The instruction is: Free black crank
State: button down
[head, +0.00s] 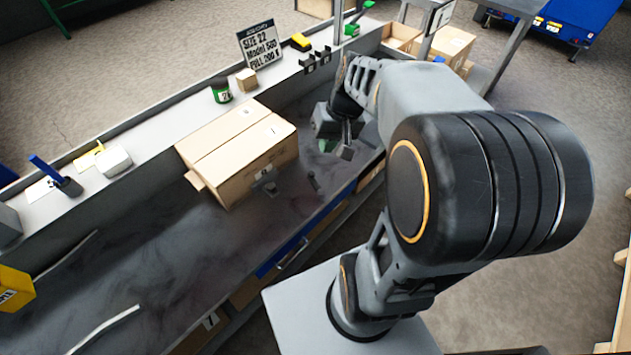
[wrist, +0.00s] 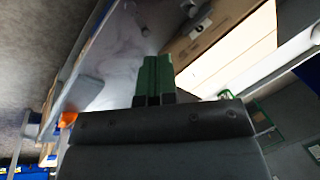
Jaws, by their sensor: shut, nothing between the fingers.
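My gripper (wrist: 153,62) shows in the wrist view as two green fingers side by side, shut with nothing between them. In the head view my wrist hangs over the bench, right of the large carton (head: 240,150), and the fingers are mostly hidden. A small dark piece (head: 313,181) lies on the dark bench top just right of the carton. It may be the black crank, but it is too small to tell. A small grey piece (head: 269,188) is at the carton's front side. In the wrist view a small grey piece (wrist: 147,31) lies beyond the fingertips, apart from them.
The carton also shows in the wrist view (wrist: 205,38), close to the right of the fingers. A raised shelf along the back holds a sign (head: 260,45), a green tin (head: 221,92) and a white block (head: 114,160).

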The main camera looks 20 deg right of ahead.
jog(key=w+d+f+m+t+y+b, duration=0.1)
jog(key=w+d+f+y+b, duration=0.15)
jog(key=d+f+b, duration=0.45)
jog(key=w+d+f+m+t+y+b, duration=0.1)
jog(key=w+d+f+y+b, duration=0.15)
jog(key=d+f, duration=0.5)
jog(key=b, duration=0.2)
send_near(314, 178)
notch_tip(314, 178, down, 2)
jog(key=shift+f, duration=0.1)
jog(key=a, duration=0.2)
jog(key=w, duration=0.1)
jog(key=shift+a+f+b, duration=0.35)
jog(key=shift+a+f, duration=0.05)
jog(key=shift+w+a+f, duration=0.1)
jog(key=shift+w+a, duration=0.2)
jog(key=shift+a, duration=0.3)
